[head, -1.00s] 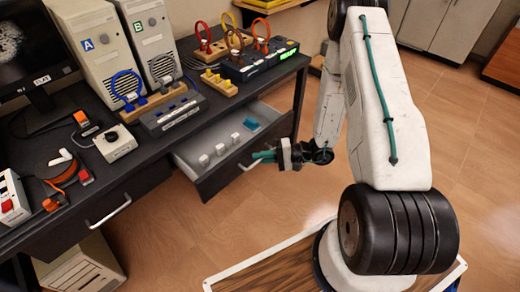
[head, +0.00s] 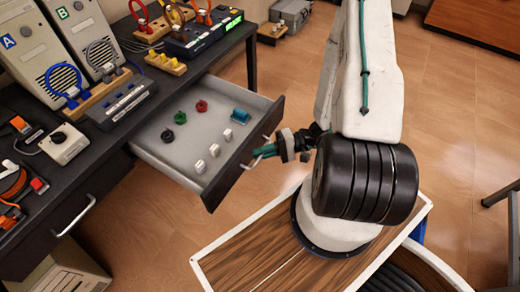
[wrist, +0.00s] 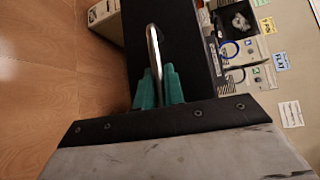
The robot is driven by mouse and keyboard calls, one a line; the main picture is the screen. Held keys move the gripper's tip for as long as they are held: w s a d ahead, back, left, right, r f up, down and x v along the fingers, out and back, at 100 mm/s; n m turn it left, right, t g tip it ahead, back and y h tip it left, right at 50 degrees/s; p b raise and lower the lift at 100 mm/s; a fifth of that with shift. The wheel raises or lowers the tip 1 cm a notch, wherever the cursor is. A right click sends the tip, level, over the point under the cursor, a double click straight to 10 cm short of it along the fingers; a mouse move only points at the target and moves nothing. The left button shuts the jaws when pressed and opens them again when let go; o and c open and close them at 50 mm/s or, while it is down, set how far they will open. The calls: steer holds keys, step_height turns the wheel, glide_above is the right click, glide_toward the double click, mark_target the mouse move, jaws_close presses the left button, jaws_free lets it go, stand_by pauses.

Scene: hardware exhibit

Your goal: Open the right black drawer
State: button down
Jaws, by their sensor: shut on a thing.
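The right black drawer (head: 222,187) stands well out from the desk, its pale inside open to view. Its curved metal handle (wrist: 153,50) crosses between the teal fingers of my gripper (wrist: 158,90) in the wrist view. In the head view my gripper (head: 263,152) is at the drawer front, shut on the handle. The handle is partly hidden there by the fingers.
Inside the drawer lie black, green and red pieces (head: 181,117), several white pieces (head: 214,150) and a blue piece (head: 240,116). A closed left drawer has its own handle (head: 75,215). Computer towers and cables crowd the dark desk (head: 110,145).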

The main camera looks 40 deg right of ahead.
steer(key=shift+w+d, duration=0.25)
steer(key=c, duration=1.5)
jaws_free()
steer(key=shift+a, duration=0.1)
steer(key=v, duration=0.8)
steer(key=shift+a, duration=0.1)
